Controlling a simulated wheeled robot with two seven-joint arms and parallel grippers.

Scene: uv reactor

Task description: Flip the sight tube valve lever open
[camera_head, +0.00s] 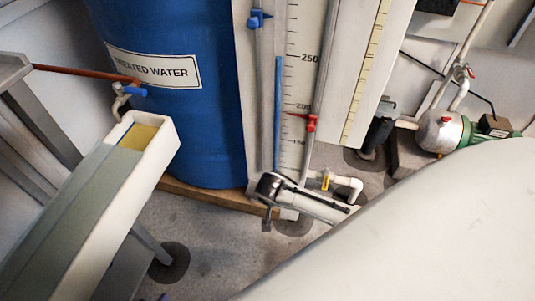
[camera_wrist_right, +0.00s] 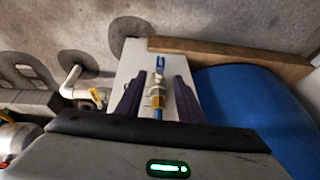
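The sight tube (camera_head: 278,115) stands upright in front of a scale board, with blue liquid in its lower part. In the right wrist view, a small brass valve (camera_wrist_right: 158,101) sits at the end of the blue tube, and its blue lever (camera_wrist_right: 160,64) points away from the tube, roughly in line with it. My right gripper (camera_wrist_right: 160,80) is open, with one dark finger on each side of the valve and lever, and no clear contact. In the head view my right gripper (camera_head: 268,215) is at the foot of the board and hides this valve. My left gripper is not in view.
A blue barrel (camera_head: 190,110) labelled treated water stands left of the board.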

